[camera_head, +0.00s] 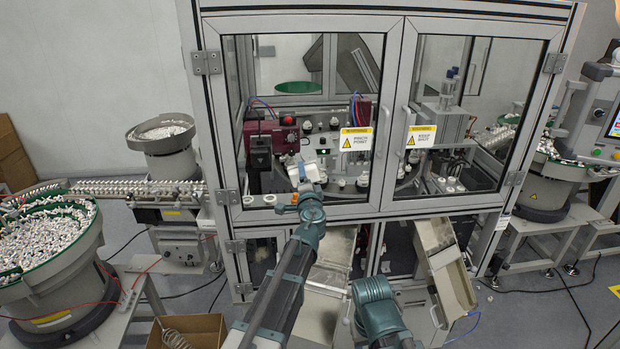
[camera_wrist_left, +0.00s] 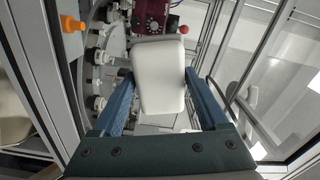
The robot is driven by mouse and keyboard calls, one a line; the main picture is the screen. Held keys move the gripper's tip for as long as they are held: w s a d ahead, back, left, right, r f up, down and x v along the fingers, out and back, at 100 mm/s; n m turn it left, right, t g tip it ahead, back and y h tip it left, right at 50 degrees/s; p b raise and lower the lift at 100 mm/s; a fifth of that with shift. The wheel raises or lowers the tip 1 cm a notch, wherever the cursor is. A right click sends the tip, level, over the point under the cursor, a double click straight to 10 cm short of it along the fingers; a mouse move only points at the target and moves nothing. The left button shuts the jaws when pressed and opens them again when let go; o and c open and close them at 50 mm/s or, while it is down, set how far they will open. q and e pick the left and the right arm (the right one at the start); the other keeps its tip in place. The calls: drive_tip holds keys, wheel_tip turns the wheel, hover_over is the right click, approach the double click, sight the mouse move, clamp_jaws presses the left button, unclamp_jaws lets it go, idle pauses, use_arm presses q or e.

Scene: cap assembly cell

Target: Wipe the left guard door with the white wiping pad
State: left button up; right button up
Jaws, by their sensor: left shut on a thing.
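The left guard door (camera_head: 300,24) is shut, a grey-framed clear pane with a yellow-and-white warning label (camera_head: 356,139) at its right side. My left gripper (camera_head: 307,190) is raised before the lower middle of the pane. In the left wrist view, my left gripper (camera_wrist_left: 160,108) is shut on the white wiping pad (camera_wrist_left: 158,70), which sits between its two blue fingers. In the head view the pad (camera_head: 303,171) shows small and pale against the pane. I cannot tell whether it touches the glass. My right gripper is out of view; only part of its arm shows at the bottom.
The right guard door (camera_head: 480,27) is shut beside the left one. Metal chutes (camera_head: 445,265) stick out below the doors. Bowl feeders with small parts (camera_head: 45,240) stand at the left and right. A cardboard box (camera_head: 188,331) sits at the bottom left.

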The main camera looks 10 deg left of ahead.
sight(293, 179)
use_arm(q)
drive_tip(key=shift+a, duration=0.1)
drive_tip(key=shift+s+a, duration=0.2)
drive_tip(key=shift+a, duration=0.6)
drive_tip(key=shift+s+a, duration=0.2)
drive_tip(key=shift+a, duration=0.6)
drive_tip(key=shift+s+a, duration=0.3)
drive_tip(key=shift+a, duration=0.55)
drive_tip(key=shift+s+a, duration=0.25)
drive_tip(key=shift+a, duration=0.6)
drive_tip(key=shift+d, duration=0.1)
drive_tip(key=v, duration=0.6)
